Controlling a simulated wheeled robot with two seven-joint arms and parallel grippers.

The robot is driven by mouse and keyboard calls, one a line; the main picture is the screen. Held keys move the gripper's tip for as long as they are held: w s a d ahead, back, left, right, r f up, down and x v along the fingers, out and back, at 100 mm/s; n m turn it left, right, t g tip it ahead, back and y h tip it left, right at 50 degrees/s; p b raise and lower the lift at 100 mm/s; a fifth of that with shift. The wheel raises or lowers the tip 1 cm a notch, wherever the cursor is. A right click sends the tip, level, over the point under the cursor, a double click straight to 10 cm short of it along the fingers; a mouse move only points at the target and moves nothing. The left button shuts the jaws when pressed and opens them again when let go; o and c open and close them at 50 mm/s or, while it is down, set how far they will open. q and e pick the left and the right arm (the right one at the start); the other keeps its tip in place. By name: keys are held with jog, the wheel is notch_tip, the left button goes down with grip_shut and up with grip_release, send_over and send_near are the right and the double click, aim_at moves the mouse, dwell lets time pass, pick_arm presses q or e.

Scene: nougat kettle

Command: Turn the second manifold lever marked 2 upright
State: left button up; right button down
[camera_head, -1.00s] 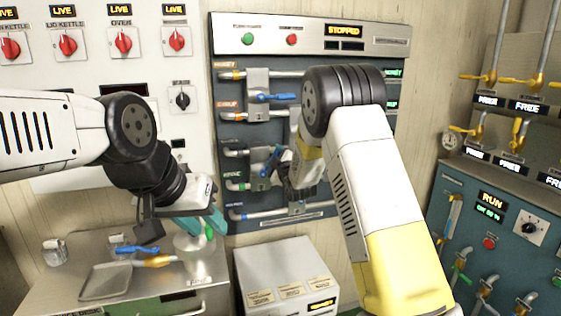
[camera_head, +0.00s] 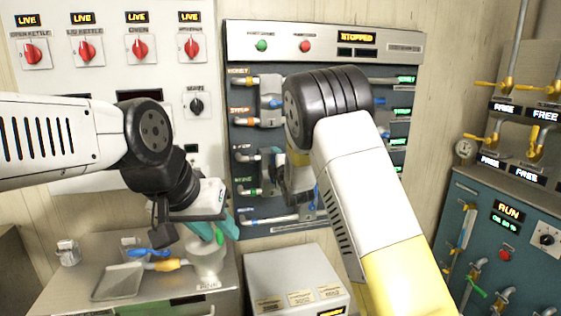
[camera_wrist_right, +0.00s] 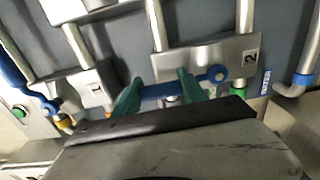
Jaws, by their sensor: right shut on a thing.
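The manifold panel (camera_head: 245,135) is on the wall at the centre in the head view. In the right wrist view, the plate marked 2 (camera_wrist_right: 250,57) carries a blue lever (camera_wrist_right: 205,80). The lever lies across the pipes and points towards the plate marked 1 (camera_wrist_right: 95,87). My right gripper (camera_wrist_right: 158,82) is shut on this lever, with one green finger on either side of its arm. In the head view my right arm hides the lever. My left gripper (camera_head: 216,229) is open and empty above the bench, with its fingers apart.
A white box (camera_head: 295,265) stands below the manifold. A teal cabinet (camera_head: 480,215) is at the right. Switches sit on the white wall panel (camera_head: 110,75).

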dwell(0.3)
jog(key=c, duration=0.6)
grip_release()
jog(key=shift+c, duration=0.2)
jog(key=v, duration=0.7)
jog(key=shift+s, duration=0.4)
jog(key=shift+d, duration=0.1)
